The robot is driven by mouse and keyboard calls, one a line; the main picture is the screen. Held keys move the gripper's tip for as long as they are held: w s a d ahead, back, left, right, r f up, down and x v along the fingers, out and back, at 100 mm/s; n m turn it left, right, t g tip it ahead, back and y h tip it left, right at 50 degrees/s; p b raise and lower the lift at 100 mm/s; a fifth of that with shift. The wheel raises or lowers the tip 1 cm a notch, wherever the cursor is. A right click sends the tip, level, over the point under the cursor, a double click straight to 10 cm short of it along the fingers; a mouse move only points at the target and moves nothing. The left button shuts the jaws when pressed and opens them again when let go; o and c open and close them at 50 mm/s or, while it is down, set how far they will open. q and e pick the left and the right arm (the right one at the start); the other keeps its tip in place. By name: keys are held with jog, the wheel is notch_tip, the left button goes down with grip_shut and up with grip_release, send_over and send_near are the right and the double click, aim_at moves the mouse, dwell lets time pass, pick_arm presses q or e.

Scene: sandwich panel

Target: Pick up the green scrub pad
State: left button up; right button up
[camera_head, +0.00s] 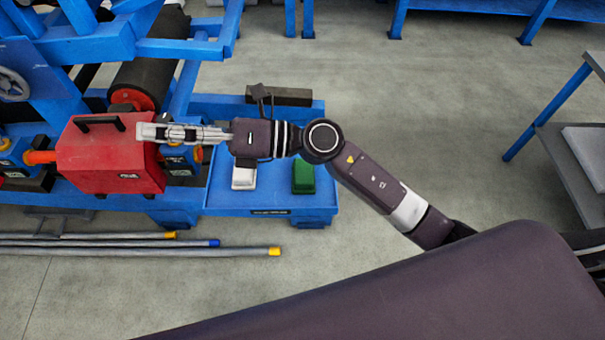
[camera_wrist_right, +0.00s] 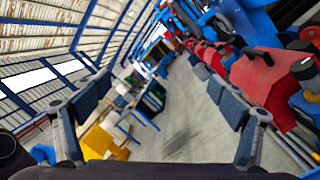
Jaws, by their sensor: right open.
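The green scrub pad (camera_head: 303,178) lies on the blue shelf (camera_head: 262,202) in the head view, just below my right arm's forearm. My right gripper (camera_head: 146,131) is left of the pad and well apart from it, in front of a red box. In the right wrist view my right gripper (camera_wrist_right: 160,102) has its two fingers wide apart with nothing between them. The pad cannot be made out in the wrist view. My left gripper is not in view.
A white pad (camera_head: 244,178) lies on the same shelf, left of the green one. A dark bar (camera_head: 292,96) lies at the shelf's back. The red box (camera_head: 105,160) stands at the left. Long rods (camera_head: 130,250) lie in front. Grey floor is open to the right.

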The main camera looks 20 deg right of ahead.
notch_tip(320, 180, down, 8)
jog(key=s+n+g+h, duration=0.2)
jog(key=n+g+h, duration=0.2)
jog(key=n, duration=0.2)
jog(key=n+g+h, duration=0.1)
jog(key=n+h, duration=0.3)
jog(key=h, duration=1.1)
send_over(304, 171)
jog(key=f, duration=1.3)
jog(key=shift+s+a+f, duration=0.1)
jog(key=shift+a+f, duration=0.15)
jog(key=shift+d+f, duration=0.2)
jog(key=shift+f, duration=0.05)
jog(key=shift+f+p, duration=0.45)
jog(key=shift+f, duration=0.45)
notch_tip(304, 171, down, 4)
jog(key=shift+f+p, duration=0.15)
jog(key=shift+p, duration=0.85)
jog(key=shift+w+f, duration=0.25)
jog(key=shift+f, duration=0.3)
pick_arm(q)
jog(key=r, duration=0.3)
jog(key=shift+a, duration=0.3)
pick_arm(e)
jog(key=shift+s, duration=0.1)
jog(key=c, duration=1.5)
